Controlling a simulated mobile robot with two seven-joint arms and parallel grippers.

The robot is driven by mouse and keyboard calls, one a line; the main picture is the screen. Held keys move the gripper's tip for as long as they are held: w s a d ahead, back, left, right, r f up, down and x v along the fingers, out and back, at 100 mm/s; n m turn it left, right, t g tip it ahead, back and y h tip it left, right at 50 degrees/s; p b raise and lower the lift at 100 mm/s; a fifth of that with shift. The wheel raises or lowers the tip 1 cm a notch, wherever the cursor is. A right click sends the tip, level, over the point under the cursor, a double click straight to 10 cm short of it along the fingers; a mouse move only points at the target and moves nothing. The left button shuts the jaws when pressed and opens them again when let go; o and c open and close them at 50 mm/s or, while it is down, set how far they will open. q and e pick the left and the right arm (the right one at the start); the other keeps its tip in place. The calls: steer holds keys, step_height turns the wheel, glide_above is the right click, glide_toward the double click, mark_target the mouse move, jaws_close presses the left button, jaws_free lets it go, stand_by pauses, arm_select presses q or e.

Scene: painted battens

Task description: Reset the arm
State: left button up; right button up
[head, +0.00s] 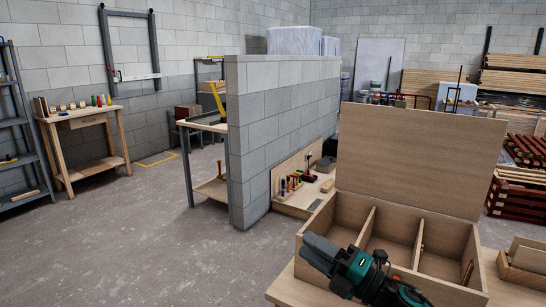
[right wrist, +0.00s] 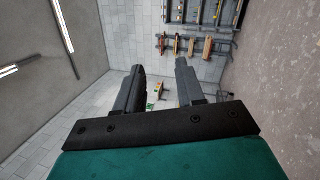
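My right gripper (head: 316,252) is in the lower middle of the head view, in front of the near left part of an open wooden box (head: 446,267). The right wrist view shows its two dark fingers (right wrist: 160,68) apart, with nothing between them. The wrist is tilted, since that view looks out across the room sideways. The box has dividers and its lid (head: 420,155) stands up at the back. The arm hides part of the box's front. My left gripper does not show.
The box stands on a wooden bench top (head: 299,288). A grey block wall (head: 285,130) stands beyond. A small wooden table (head: 88,117) with several small items and a metal shelf (head: 22,130) are at the left. The grey floor (head: 130,245) at the lower left is clear.

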steer(key=s+d+f+m+h, duration=0.3)
steer(key=s+f+m+h, duration=0.2)
steer(key=s+f+m, duration=0.3)
steer(key=s+d+f+m+g+h, duration=0.1)
steer(key=s+d+f+m+h, duration=0.2)
steer(key=s+f+m, duration=0.5)
steer(key=s+d+f+m+h, duration=0.3)
steer(key=s+f+m+h, duration=0.3)
steer(key=m, duration=0.6)
step_height(320, 180, down, 3)
steer(key=s, duration=0.2)
steer(key=shift+s+d+h, duration=0.2)
steer(key=shift+s+h, duration=0.1)
steer(key=shift+r, duration=0.1)
